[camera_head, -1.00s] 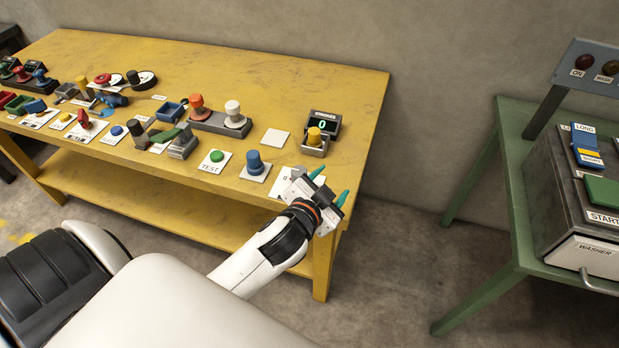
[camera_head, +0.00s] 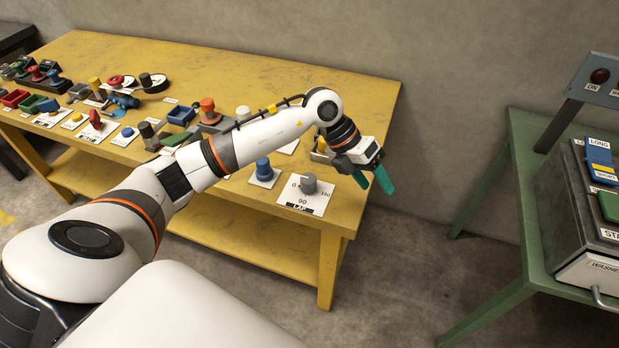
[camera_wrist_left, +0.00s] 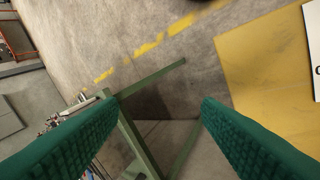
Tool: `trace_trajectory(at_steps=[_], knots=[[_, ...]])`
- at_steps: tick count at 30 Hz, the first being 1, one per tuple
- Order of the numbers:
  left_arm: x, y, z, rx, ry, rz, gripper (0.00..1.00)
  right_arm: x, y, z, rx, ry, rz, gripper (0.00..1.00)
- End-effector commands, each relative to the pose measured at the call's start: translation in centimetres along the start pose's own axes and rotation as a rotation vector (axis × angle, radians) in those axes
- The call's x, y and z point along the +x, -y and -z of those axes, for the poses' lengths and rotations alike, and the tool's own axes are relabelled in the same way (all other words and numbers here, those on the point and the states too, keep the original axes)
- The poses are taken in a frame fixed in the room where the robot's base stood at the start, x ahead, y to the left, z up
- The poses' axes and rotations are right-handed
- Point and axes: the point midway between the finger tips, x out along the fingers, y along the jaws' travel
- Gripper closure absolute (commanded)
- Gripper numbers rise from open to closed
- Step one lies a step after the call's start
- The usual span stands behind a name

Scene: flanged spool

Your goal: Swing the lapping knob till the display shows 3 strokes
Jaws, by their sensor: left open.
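The lapping knob (camera_head: 309,183) is a grey knob on a white plate marked 0, 90, 180 and LAP, near the front right corner of the yellow table. My left gripper (camera_head: 373,182), with green fingers, is open and empty to the right of the knob, by the table's right edge. Its two fingers also show apart in the left wrist view (camera_wrist_left: 200,135), with floor between them. The strokes display is hidden behind my left arm in the head view. My right gripper is not in view.
A blue knob (camera_head: 263,170) stands just left of the plate on the yellow table (camera_head: 250,75). Several other knobs and bins fill the table's left part. A green table (camera_head: 520,215) with a washer box (camera_head: 565,230) stands at the right, across a floor gap.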

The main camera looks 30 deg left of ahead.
Motion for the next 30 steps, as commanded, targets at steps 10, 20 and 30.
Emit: trace_trajectory(at_steps=[10, 20, 30], knots=[[-10.2, 11.7, -0.7, -0.149, 0.191, 0.601, 0.41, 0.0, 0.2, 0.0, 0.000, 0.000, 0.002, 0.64], [-7.7, 14.1, -1.8, -0.162, 0.206, 0.623, 0.41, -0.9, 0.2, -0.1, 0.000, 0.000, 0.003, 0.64], [-2.6, 17.6, -3.3, -0.160, 0.205, 0.621, 0.41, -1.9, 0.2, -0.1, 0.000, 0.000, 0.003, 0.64]])
